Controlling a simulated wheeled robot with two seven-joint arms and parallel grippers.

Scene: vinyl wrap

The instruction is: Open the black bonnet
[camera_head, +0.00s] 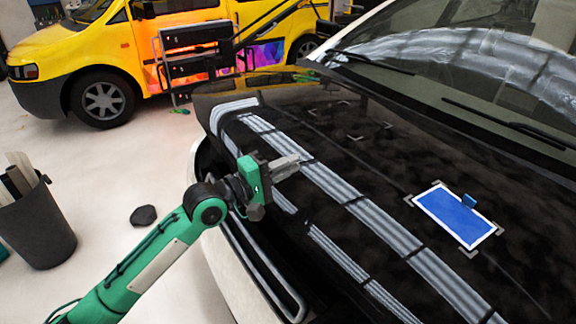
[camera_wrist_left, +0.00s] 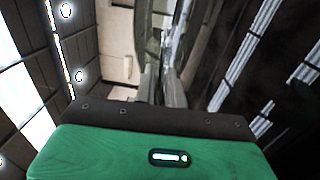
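The black bonnet (camera_head: 345,135) of the car fills the right half of the head view. It is glossy, with bright striped light reflections. I cannot tell whether its front edge is flush or slightly raised. My left gripper (camera_head: 287,166) is at the bonnet's front edge, overlapping it in the picture, with its grey fingers pointing right. I cannot tell whether they touch it. In the left wrist view the grey fingers (camera_wrist_left: 161,60) stand close together beside the dark, shiny bonnet (camera_wrist_left: 240,75); any gap between them is unclear. My right gripper is out of view.
A blue card (camera_head: 455,212) with a small blue block (camera_head: 469,200) lies on the bonnet between corner marks. The windscreen (camera_head: 470,60) is behind. A yellow van (camera_head: 100,50) stands back left. A dark bin (camera_head: 38,225) and black lump (camera_head: 143,215) are on the pale floor.

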